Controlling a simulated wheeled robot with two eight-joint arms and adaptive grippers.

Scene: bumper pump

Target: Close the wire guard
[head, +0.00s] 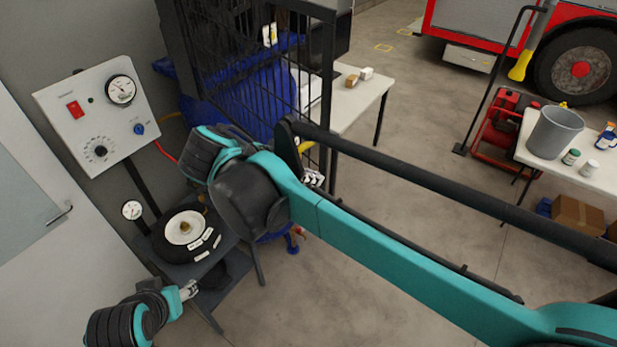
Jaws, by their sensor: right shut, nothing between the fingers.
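The wire guard (327,75) is a tall black barred panel in a dark frame at the top centre. It stands at an angle in front of a blue machine, with its near upright at the right. My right gripper (314,180) is shut and empty. It shows small beside the foot of that upright, partly behind my teal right arm; I cannot tell if it touches the guard. My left gripper (188,291) shows as a small silvery end at the lower left, away from the guard, and its fingers are unclear. The guard's lower part is hidden by my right arm.
The blue pump (238,90) sits behind the guard. A white control panel (98,112) with a gauge and red switch stands left, above a round dial unit (186,228). A white table (365,95) stands right of the guard. Open concrete floor lies beyond my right arm.

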